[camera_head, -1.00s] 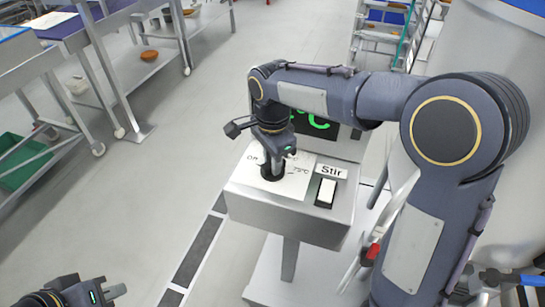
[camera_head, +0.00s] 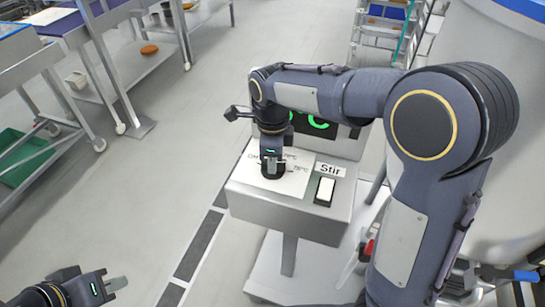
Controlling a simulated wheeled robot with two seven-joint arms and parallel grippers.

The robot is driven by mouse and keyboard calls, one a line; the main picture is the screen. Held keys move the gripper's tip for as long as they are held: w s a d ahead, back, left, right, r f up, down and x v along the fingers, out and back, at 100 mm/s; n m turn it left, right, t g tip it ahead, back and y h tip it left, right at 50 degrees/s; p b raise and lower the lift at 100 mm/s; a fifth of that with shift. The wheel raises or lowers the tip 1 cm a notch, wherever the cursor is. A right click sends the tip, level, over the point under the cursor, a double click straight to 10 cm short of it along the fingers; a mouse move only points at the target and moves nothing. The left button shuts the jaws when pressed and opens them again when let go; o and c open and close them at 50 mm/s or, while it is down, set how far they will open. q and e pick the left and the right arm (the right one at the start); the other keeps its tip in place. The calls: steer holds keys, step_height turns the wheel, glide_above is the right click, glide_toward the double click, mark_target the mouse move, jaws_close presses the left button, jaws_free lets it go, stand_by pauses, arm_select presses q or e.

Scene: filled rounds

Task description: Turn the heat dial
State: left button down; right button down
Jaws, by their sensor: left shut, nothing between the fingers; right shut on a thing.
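The heat dial (camera_head: 273,171) is a dark round knob on the white plate of a grey control box (camera_head: 290,212). Temperature marks are printed around it. My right gripper (camera_head: 272,163) points down from above and is shut on the dial, hiding much of it. A dark screen with green characters (camera_head: 318,122) stands behind, partly covered by my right arm. My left gripper (camera_head: 118,284) is at the lower left edge, shut and empty, well away from the box.
A white switch (camera_head: 325,190) labelled "Stir" is right of the dial. Metal tables with shelves and a green crate (camera_head: 22,155) stand at the left. A large pale vessel (camera_head: 510,130) is at the right. The floor between is clear.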

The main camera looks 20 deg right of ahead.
stand_by(0.4)
steer(key=c, duration=1.3)
jaws_free()
step_height(320, 180, up, 8)
steer(key=shift+f, duration=0.1)
